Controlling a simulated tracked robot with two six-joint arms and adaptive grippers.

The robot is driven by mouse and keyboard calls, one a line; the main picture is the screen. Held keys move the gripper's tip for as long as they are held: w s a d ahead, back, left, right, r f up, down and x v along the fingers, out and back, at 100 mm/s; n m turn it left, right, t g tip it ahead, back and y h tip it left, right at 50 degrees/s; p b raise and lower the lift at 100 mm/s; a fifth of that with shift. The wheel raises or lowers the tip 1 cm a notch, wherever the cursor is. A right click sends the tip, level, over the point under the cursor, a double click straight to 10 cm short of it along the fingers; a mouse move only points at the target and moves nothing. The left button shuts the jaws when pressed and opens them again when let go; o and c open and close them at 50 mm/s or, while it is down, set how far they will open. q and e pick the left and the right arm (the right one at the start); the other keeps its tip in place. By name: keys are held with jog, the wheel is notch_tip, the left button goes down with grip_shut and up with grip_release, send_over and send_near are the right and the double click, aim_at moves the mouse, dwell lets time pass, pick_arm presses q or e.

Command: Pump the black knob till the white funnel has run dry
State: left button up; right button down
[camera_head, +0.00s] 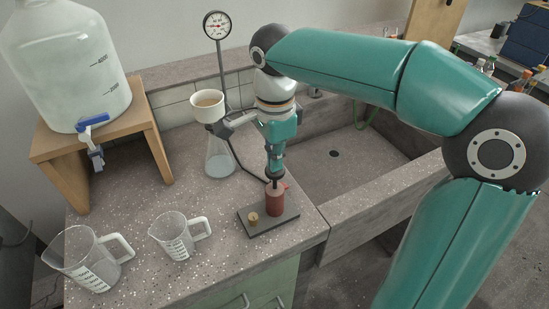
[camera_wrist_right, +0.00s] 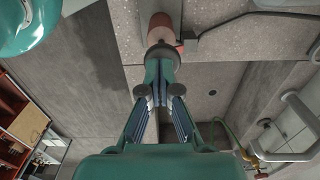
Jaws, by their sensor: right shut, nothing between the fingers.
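The white funnel (camera_head: 207,112) sits on the clear flask (camera_head: 219,162) at the back of the bench; a tan surface shows inside its rim. The red pump cylinder (camera_head: 275,202) stands on a dark base plate (camera_head: 260,227). My right gripper (camera_head: 275,172) points down directly over the pump, shut with nothing between its fingers. The black knob (camera_wrist_right: 162,52) shows at the fingertips in the right wrist view, at the top of the red cylinder (camera_wrist_right: 155,24); the gripper looks to be touching it. In the head view the gripper mostly hides the knob. My left gripper is out of view.
A large water jug (camera_head: 75,70) with a blue tap stands on a wooden stand (camera_head: 150,108) at left. Two clear measuring jugs, a large one (camera_head: 88,262) and a smaller one (camera_head: 175,238), stand in front. A gauge (camera_head: 217,25) rises behind the flask. A sink (camera_head: 340,165) lies right.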

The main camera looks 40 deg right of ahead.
notch_tip(320, 180, up, 10)
jog(key=p, duration=0.1)
jog(key=shift+f, duration=0.2)
dwell(1.0)
jog(key=r+p, duration=0.2)
jog(key=p, duration=0.3)
jog(key=r+p, duration=0.2)
jog(key=p, duration=0.3)
jog(key=shift+s+d, duration=0.15)
jog(key=shift+s, duration=0.05)
jog(key=shift+f, duration=0.2)
